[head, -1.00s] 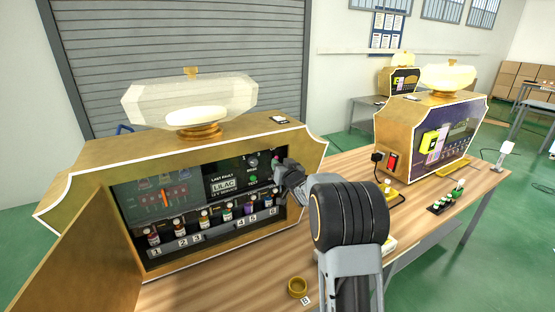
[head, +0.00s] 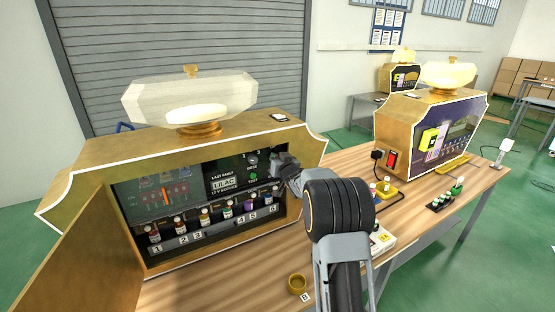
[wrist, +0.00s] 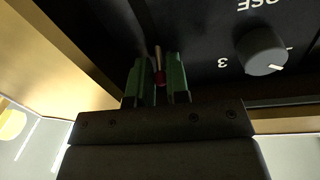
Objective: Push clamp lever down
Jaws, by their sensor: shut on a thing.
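The open gold perfume machine (head: 225,150) stands at the left with a dark inner panel. My gripper (head: 283,163) is at the right end of that panel, beside a knob. In the wrist view, the green-padded fingers of my gripper (wrist: 157,82) are shut on a small lever (wrist: 158,58) with a metal shaft and a red part. The lever's lower part is hidden between the fingers. In the head view the gripper covers the lever.
A round knob (wrist: 262,50) marked 3 sits close right of the fingers in the wrist view. Several small bottles (head: 205,217) stand in a numbered row below the panel. The open door (head: 75,260) is at the left.

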